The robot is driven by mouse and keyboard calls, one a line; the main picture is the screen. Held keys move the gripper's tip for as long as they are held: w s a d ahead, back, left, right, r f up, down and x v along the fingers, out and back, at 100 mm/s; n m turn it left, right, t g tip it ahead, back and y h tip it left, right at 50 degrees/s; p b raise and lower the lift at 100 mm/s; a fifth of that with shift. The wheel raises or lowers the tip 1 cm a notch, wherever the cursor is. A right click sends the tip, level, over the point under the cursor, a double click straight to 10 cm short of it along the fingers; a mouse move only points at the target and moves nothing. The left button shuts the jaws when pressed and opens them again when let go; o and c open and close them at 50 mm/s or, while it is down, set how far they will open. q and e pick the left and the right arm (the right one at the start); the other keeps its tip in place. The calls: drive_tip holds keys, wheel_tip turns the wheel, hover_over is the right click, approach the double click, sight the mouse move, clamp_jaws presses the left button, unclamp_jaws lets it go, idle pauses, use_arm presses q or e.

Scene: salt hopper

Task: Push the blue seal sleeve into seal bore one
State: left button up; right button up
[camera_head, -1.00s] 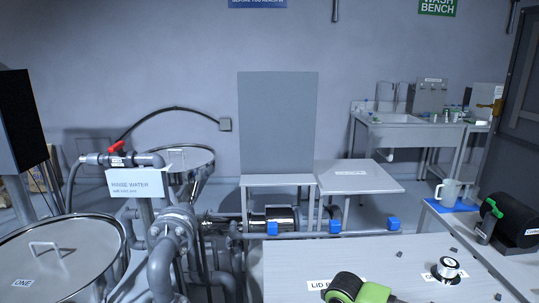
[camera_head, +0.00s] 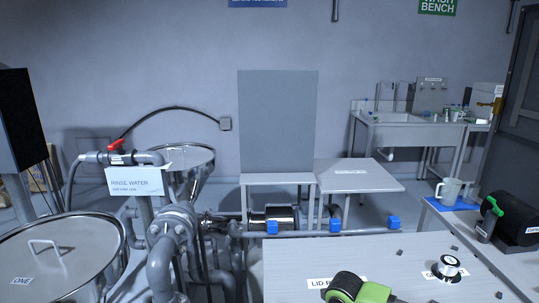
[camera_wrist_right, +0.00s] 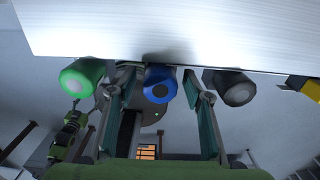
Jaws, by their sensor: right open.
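My right gripper (camera_wrist_right: 161,88) is open, with one finger on each side of the blue piece in the picture. I cannot tell whether the fingers touch it. I cannot make out seal bore one in either view. My left gripper is not in view.
A green cylinder (camera_wrist_right: 82,77) and a black one (camera_wrist_right: 230,87) flank the blue piece. In the head view a lidded vessel marked ONE (camera_head: 62,258) stands left, beside grey pipework (camera_head: 172,232). A pale table (camera_head: 290,265) carries a silver-and-black knob (camera_head: 448,266).

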idle(0.4)
clamp_jaws()
drive_tip(key=shift+r, duration=0.15)
drive_tip(key=shift+r+p, duration=1.85)
drive_tip(key=shift+r, duration=1)
